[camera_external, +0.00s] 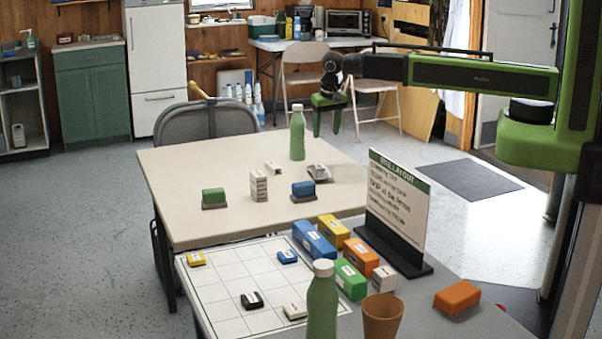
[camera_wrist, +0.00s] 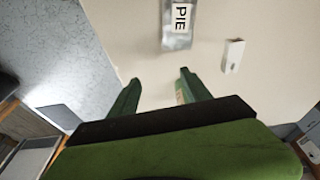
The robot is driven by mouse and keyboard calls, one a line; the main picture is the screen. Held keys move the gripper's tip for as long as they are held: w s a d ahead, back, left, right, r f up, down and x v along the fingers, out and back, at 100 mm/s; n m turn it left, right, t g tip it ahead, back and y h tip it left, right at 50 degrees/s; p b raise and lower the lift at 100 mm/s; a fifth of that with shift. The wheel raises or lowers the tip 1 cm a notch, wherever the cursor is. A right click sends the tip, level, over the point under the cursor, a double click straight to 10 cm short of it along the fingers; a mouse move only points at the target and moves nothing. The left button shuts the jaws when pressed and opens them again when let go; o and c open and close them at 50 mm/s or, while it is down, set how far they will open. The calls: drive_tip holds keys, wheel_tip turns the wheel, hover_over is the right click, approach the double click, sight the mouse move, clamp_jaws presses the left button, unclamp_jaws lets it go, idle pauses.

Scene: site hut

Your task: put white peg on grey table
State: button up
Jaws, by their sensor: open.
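A small white piece, which I take for the white peg (camera_external: 273,167), lies on the beige table (camera_external: 190,160) in the external view. A small white piece, probably the same one, shows in the wrist view (camera_wrist: 233,56), ahead and right of my fingers. My gripper (camera_external: 327,122) is open and empty, fingers down, high near the far right side of the beige table. Both fingers also show in the wrist view (camera_wrist: 157,90), apart from the piece. The grey table (camera_external: 408,318) is in front, its bare top showing at the right.
A silver-grey item labelled PIE (camera_wrist: 177,25) lies near the white piece. A green bottle (camera_external: 297,135) and several blocks stand on the beige table. The grey table holds a gridded board (camera_external: 228,284), an upright sign (camera_external: 397,205), coloured blocks, another bottle (camera_external: 322,305) and a brown cup (camera_external: 382,318).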

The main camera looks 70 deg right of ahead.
drive_tip(key=w+a+r+m+t+h+p, duration=0.1)
drive_tip(key=w+a+r+p, duration=0.3)
drive_tip(key=w+a, duration=0.7)
drive_tip(key=b, duration=1.2)
approach(274, 162)
drive_tip(key=f, duration=0.1)
drive_tip(key=a+f, duration=0.1)
drive_tip(key=f, duration=0.1)
drive_tip(key=shift+w+a+f+n+t, duration=0.1)
drive_tip(key=shift+a+n+t, duration=0.1)
drive_tip(key=shift+n+t, duration=0.1)
drive_tip(key=shift+w+d+f, duration=0.1)
drive_tip(key=shift+f, duration=0.05)
drive_tip(key=b+x, duration=0.5)
drive_tip(key=shift+s+f, duration=0.1)
drive_tip(key=shift+s, duration=0.15)
drive_tip(key=shift+c, duration=0.3)
clamp_jaws()
